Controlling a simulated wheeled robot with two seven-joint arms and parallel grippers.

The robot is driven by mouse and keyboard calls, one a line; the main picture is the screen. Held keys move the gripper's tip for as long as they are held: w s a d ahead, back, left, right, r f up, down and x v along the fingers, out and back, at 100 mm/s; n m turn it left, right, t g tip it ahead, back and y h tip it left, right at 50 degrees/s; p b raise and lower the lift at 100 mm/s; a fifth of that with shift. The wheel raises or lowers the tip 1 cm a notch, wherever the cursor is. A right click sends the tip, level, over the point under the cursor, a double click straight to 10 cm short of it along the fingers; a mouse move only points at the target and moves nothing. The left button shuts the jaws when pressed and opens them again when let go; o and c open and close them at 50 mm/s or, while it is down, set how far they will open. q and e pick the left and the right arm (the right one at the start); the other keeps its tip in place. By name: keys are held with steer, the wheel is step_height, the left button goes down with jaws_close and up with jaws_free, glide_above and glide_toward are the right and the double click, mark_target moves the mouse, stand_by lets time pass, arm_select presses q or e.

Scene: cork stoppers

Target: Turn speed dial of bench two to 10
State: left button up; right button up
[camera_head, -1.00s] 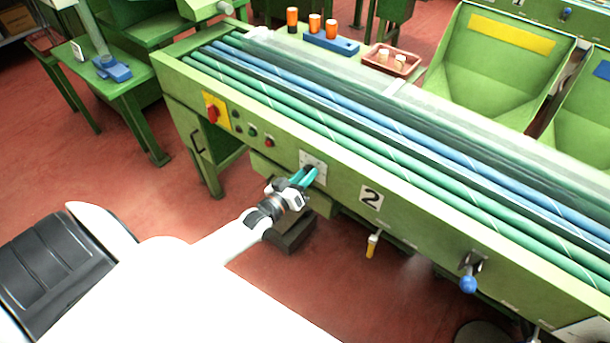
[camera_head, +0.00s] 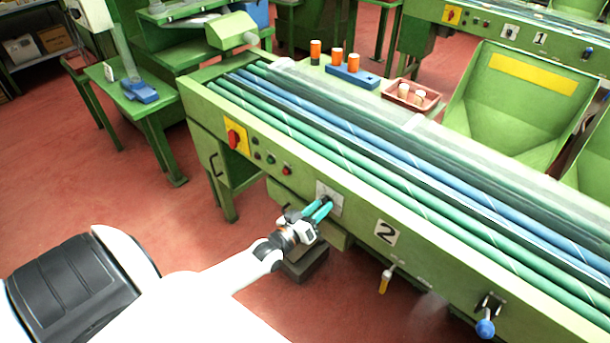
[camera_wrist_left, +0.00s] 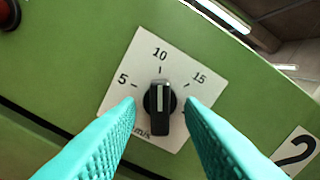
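The speed dial is a black knob (camera_wrist_left: 160,101) with a pale pointer line, on a white plate (camera_wrist_left: 150,62) marked 5, 10 and 15. Its line points up toward the 10 mark. The plate also shows in the head view (camera_head: 335,191) on the green front of bench two (camera_head: 455,262), left of its "2" label (camera_head: 386,232). My left gripper (camera_head: 325,206) is at the dial. In the left wrist view its teal fingers (camera_wrist_left: 161,101) stand either side of the knob, with gaps between them and it. My right gripper is not in view.
Left of the dial are a red switch on a yellow plate (camera_head: 236,138) and small buttons (camera_head: 271,160). Right of it are a yellow-handled lever (camera_head: 385,281) and a blue-knobbed lever (camera_head: 486,326). A dark block (camera_head: 305,265) is below my gripper.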

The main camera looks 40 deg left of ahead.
arm_select(q)
steer(key=s+a, duration=0.1)
steer(key=s, duration=1)
steer(key=shift+b, duration=0.35)
steer(key=s+d+f+m+g+y, duration=0.15)
steer(key=s+f+g, duration=0.3)
steer(key=f, duration=0.85)
steer(key=s+d+f+m+g, duration=0.15)
steer(key=s+f+g, duration=0.35)
steer(key=f, duration=0.7)
steer(key=s+d+f+m+g, duration=0.2)
steer(key=s+f, duration=0.5)
steer(key=s, duration=0.4)
steer(key=s+d+f+m+g, duration=0.2)
steer(key=s+d+f+g, duration=0.2)
steer(key=s+f, duration=0.3)
steer(key=s+g, duration=0.1)
steer(key=s, duration=0.4)
steer(key=shift+d+m, duration=0.4)
steer(key=shift+g, duration=0.25)
